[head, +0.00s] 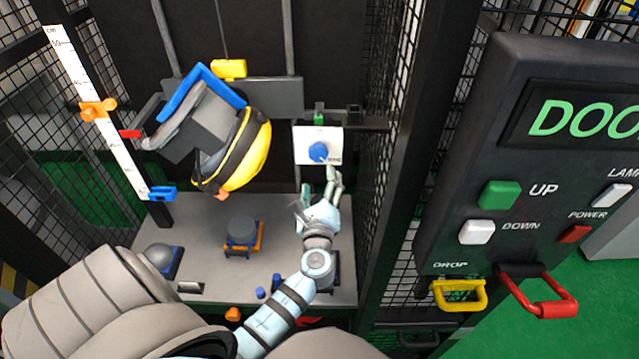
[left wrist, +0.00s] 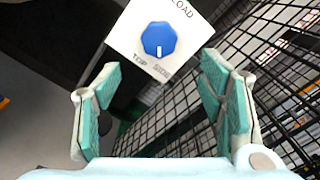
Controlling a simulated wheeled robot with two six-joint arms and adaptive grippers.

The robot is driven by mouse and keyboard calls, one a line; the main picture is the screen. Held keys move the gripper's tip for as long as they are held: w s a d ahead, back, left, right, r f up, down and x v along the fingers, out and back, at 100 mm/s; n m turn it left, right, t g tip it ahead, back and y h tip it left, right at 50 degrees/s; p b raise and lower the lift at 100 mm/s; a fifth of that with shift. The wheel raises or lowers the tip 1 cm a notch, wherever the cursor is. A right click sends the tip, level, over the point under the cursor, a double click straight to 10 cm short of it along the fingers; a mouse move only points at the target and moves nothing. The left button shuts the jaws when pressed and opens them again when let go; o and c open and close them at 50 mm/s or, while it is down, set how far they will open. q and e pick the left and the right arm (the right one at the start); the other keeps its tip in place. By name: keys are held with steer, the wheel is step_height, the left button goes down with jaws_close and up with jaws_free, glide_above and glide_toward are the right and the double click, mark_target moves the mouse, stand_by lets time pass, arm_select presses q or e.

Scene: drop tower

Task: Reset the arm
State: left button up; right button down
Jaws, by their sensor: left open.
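My left gripper (head: 333,178) is open and empty, just below a white panel (head: 305,155) with a blue knob (head: 318,152) in the head view. In the left wrist view the knob (left wrist: 159,40) stands ahead, between and beyond the two teal-padded fingers (left wrist: 162,105). The words "LOAD", "TOP" and "SIDE" are printed on the panel (left wrist: 125,38), and the knob's white mark points down between "TOP" and "SIDE". The fingers look apart from the knob. My left arm reaches in from the bottom of the head view. My right gripper does not show.
A yellow helmeted head form (head: 252,158) hangs in a tilted carriage left of the panel. A grey base plate (head: 205,215) carries several anvils. Mesh walls enclose the tower. A control box (head: 560,170) with buttons, a yellow handle (head: 458,296) and a red handle (head: 545,300) stands right.

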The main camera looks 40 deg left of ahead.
arm_select(q)
steer(key=shift+v, duration=1)
steer(key=s+d+f+n+g+h, duration=0.2)
steer(key=s+f+n, duration=0.15)
steer(key=f, duration=0.55)
steer(key=s+d+f+n+g+h, duration=0.2)
steer(key=f+n+h, duration=0.15)
steer(key=f, duration=0.55)
steer(key=s+d+f+n+g+h, duration=0.2)
steer(key=d+f+n, duration=0.15)
steer(key=f, duration=0.55)
steer(key=s+d+f+n+g+h, duration=0.15)
steer(key=s+f+n+g, duration=0.4)
steer(key=s+f, duration=0.8)
steer(key=s+a+f+n+g+h, duration=0.1)
steer(key=s+n, duration=0.3)
steer(key=s, duration=1.6)
steer(key=shift+f+g, duration=0.35)
steer(key=shift+f, duration=0.55)
